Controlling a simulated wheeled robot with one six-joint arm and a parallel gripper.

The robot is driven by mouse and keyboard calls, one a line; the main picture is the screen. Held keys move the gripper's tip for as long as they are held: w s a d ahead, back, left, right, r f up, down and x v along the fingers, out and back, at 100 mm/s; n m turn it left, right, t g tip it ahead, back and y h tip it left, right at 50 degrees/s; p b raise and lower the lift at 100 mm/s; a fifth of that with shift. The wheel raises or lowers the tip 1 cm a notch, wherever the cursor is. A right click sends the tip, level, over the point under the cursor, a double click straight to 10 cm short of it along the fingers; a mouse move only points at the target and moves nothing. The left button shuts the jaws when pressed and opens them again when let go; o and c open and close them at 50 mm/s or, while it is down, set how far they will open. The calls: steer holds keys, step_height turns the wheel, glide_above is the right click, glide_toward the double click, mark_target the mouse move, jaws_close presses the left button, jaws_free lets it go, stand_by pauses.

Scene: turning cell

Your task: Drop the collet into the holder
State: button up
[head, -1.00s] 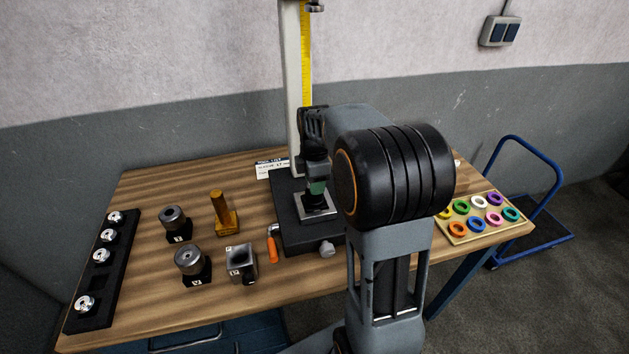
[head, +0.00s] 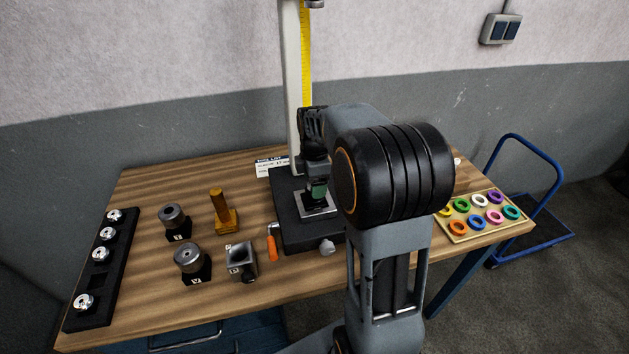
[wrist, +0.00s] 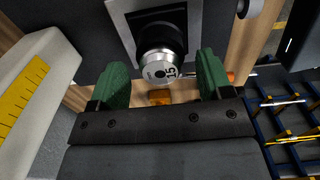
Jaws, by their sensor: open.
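My gripper (wrist: 164,78) is open, its two green fingers on either side of a silver collet marked 15 (wrist: 166,73). I see gaps between the fingers and the collet. The collet's marked end faces the wrist camera, with a dark ring behind it, over a square grey plate (wrist: 125,22). I cannot tell how deep it sits or which part is the holder. In the head view my gripper (head: 318,193) points down over that plate (head: 318,208) on the black base (head: 296,240) of a stand; my arm hides part of this area.
A black rack (head: 74,318) with several silver pieces lies at the left. Two dark cylinders on blocks (head: 174,222) (head: 189,260), a grey bored block (head: 242,262) and a brass post (head: 220,209) stand nearer. A tray of coloured rings (head: 462,233) lies right. The stand's column (head: 291,90) rises behind my gripper.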

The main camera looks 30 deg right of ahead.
step_height(320, 180, up, 14)
stand_by(0.7)
steer(key=shift+f, duration=0.1)
